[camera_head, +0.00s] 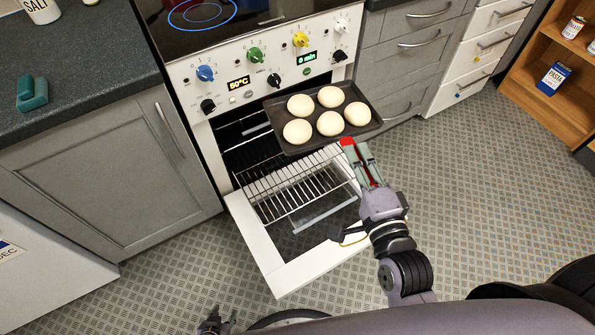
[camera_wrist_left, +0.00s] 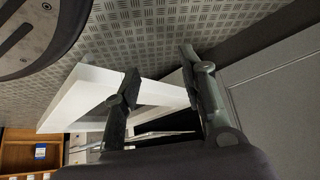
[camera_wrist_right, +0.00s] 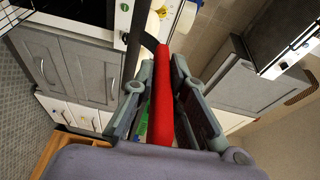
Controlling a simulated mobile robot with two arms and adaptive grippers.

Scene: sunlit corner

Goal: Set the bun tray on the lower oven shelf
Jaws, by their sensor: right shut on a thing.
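The dark bun tray (camera_head: 314,116) holds several pale round buns (camera_head: 358,114). It is held in front of the oven opening, above a wire oven shelf (camera_head: 272,197) that sticks out over the lowered white oven door (camera_head: 262,247). My right gripper (camera_head: 362,160) is shut on the tray's red handle (camera_head: 347,143); the handle (camera_wrist_right: 162,95) also shows between the fingers in the right wrist view. The tray hides part of the oven interior. My left gripper (camera_head: 214,322) is low at the bottom left; its fingers are apart and empty in the left wrist view (camera_wrist_left: 158,75).
The oven (camera_head: 240,80) has coloured knobs and a 60°C display. Grey cabinets (camera_head: 100,175) stand at the left, drawers (camera_head: 410,45) at the right. A wooden shelf unit (camera_head: 535,65) holds cans and a blue box. The patterned floor right of the door is clear.

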